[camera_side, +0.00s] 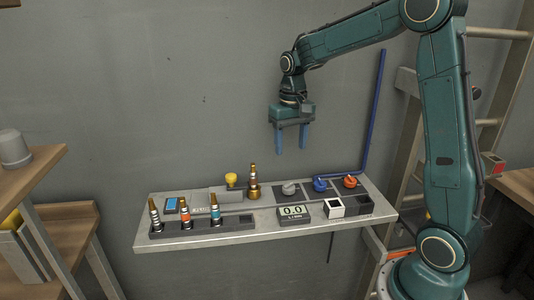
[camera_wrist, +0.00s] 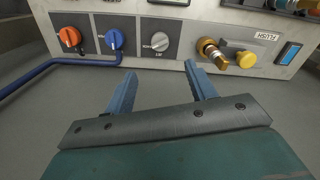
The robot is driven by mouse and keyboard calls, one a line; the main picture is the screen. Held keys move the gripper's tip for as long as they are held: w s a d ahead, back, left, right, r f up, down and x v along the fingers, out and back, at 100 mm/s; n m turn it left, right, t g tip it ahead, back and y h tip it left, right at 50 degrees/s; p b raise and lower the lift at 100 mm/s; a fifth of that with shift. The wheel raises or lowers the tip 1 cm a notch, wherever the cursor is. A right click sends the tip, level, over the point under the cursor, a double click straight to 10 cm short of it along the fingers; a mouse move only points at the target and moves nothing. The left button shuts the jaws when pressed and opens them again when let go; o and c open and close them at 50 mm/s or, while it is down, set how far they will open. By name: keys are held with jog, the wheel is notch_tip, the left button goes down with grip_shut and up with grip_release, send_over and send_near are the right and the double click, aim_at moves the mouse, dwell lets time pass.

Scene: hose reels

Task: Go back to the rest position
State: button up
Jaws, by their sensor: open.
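My gripper (camera_side: 292,138) hangs above the back of the grey bench panel (camera_side: 270,232) in the side view. Its two blue fingers point down, spread apart, with nothing between them. It also shows in the wrist view (camera_wrist: 160,85), open and empty, with the panel beyond the fingertips. Below it stand a grey knob (camera_side: 290,188), a blue knob (camera_side: 320,185) and an orange knob (camera_side: 350,182). A brass fitting (camera_side: 253,182) stands upright to the left of the grey knob, apart from my gripper. A yellow button (camera_side: 231,178) is left of the fitting.
A dark rack (camera_side: 240,223) holds several nozzles at the panel's front left. A blue pipe (camera_side: 378,105) rises at the right. The space around my gripper is clear.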

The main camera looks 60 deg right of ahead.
jog(key=shift+r, duration=0.45)
jog(key=s+a+r+n+t, duration=0.2)
jog(key=s+a+r+t, duration=0.1)
jog(key=s+a+r, duration=0.45)
jog(key=s+a+f+n+t, duration=0.1)
jog(key=s+a, duration=0.1)
jog(key=s, duration=0.4)
jog(key=s+a+n+t, duration=0.1)
jog(key=s+a+n, duration=0.1)
jog(key=s, duration=0.5)
jog(key=shift+s+a+f+t, duration=0.3)
jog(key=shift+a+f, duration=0.1)
jog(key=shift+a, duration=0.3)
jog(key=shift+w+d, duration=0.1)
